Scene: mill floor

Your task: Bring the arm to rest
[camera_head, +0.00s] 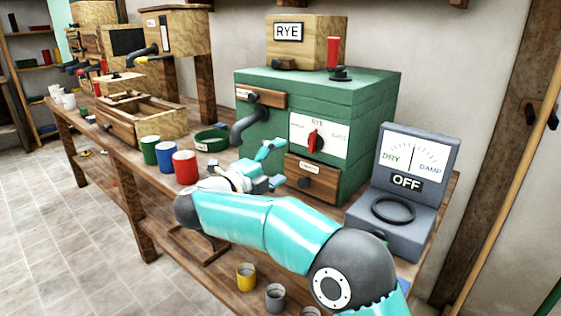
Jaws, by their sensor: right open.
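My right arm (265,225) comes in from the lower right, with teal links and dark joints, and reaches over the bench to the left. Its gripper (273,166) is open, with the teal fingers apart and nothing seen between them. The gripper is in front of the green mill box (370,95), close to its drawer and to the right of the red cup. I cannot tell whether it touches the box. My left gripper is not in view.
Green (150,150), blue (166,160) and red cups (185,168) stand left of the gripper, near a green ring-shaped dish (211,140). A grey meter reading OFF (418,160) stands right. Yellow (246,277) and grey cups (275,297) are below the arm. Floor (60,220) is clear left.

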